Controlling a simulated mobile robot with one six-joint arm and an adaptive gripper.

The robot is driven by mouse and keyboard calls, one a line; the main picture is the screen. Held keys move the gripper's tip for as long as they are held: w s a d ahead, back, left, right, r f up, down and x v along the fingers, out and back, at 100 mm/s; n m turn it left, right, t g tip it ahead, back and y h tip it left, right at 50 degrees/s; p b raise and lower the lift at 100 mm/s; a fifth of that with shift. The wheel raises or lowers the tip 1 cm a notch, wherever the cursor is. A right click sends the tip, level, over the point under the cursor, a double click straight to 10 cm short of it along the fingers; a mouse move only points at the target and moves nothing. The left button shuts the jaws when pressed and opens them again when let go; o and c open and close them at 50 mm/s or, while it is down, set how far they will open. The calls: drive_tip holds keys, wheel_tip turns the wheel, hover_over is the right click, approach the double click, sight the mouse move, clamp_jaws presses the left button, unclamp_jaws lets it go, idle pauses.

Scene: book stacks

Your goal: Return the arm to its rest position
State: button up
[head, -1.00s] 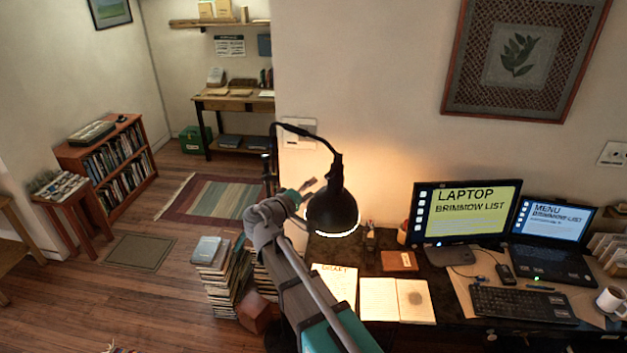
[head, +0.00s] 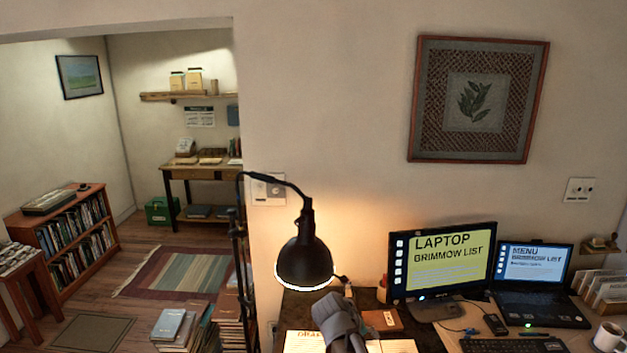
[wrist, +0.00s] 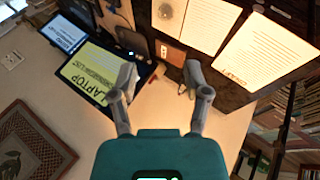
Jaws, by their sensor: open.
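My gripper (wrist: 163,82) shows in the wrist view with its two grey fingers spread apart and nothing between them. The wrist view is turned over, with the desk at the top and the wall below. In the head view only a grey piece of my arm (head: 341,322) shows at the bottom, in front of the desk. My gripper cannot be made out in the head view.
A black lamp (head: 305,258) hangs over the desk's left end. A monitor (head: 441,262) and laptop (head: 538,280) stand to the right, near a mug (head: 608,336). Book stacks (head: 173,328) stand on the floor at left. A framed picture (head: 477,100) hangs above.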

drive_tip(key=s+d+f+m+g+y+b, duration=0.2)
drive_tip(key=s+f+y+b, duration=0.4)
drive_tip(key=s+f, duration=0.3)
drive_tip(key=shift+s+d+f+g, duration=0.25)
drive_tip(key=shift+d+f+g, duration=0.45)
drive_tip(key=shift+f, duration=0.4)
